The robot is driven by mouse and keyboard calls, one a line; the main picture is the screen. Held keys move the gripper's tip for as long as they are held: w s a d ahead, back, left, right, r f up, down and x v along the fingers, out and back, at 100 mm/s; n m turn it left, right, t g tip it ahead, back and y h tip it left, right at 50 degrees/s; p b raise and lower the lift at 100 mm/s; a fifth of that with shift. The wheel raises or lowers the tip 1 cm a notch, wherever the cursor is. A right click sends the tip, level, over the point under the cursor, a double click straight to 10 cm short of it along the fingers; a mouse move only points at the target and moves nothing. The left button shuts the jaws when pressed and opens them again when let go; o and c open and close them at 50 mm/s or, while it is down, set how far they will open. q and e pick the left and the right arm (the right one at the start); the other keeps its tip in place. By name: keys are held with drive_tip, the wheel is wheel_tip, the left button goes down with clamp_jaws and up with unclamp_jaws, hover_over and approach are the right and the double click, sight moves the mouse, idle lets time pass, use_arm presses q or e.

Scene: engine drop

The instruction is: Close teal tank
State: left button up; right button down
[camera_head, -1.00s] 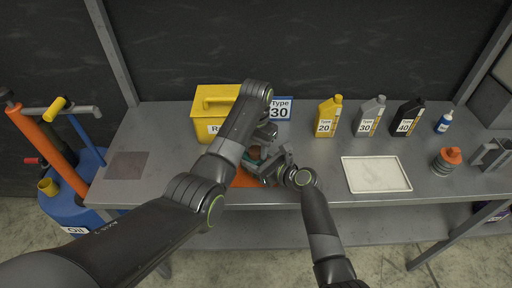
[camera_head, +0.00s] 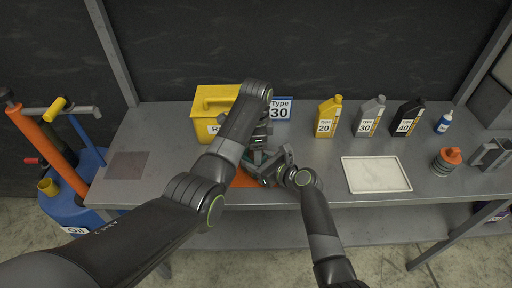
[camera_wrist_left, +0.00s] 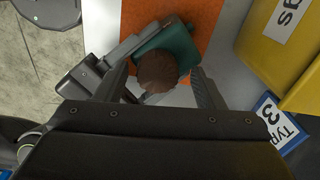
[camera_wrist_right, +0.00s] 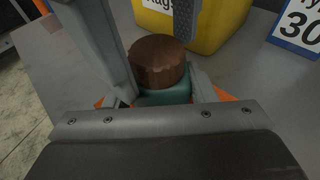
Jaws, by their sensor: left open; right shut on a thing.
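The teal tank (camera_wrist_left: 178,42) stands on an orange mat (camera_wrist_left: 203,14), with a round brown cap (camera_wrist_right: 158,64) on its top. The cap also shows in the left wrist view (camera_wrist_left: 157,72). My right gripper (camera_head: 266,166) is shut on the tank's body, low and from the front right. My left gripper (camera_wrist_left: 162,84) is open above the tank, with one finger on each side of the cap. I cannot tell whether the fingers touch it. In the head view the left gripper hides most of the tank and cap.
A yellow box (camera_head: 211,102) and a blue-framed "Type 30" sign (camera_head: 281,109) stand just behind. Several oil bottles (camera_head: 368,117) are at the back right. A white tray (camera_head: 376,174) lies to the right of my right gripper. The bench is clear at left.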

use_arm(q)
drive_tip(key=shift+s, duration=0.1)
wheel_tip(320, 180, up, 8)
drive_tip(key=shift+f, duration=0.25)
use_arm(e)
drive_tip(key=c, duration=0.5)
unclamp_jaws()
use_arm(q)
drive_tip(key=shift+f+b, duration=0.5)
use_arm(e)
drive_tip(key=v, duration=1.7)
drive_tip(key=shift+s+d+r, duration=0.1)
drive_tip(key=shift+d+r, duration=0.05)
drive_tip(key=shift+r, duration=0.05)
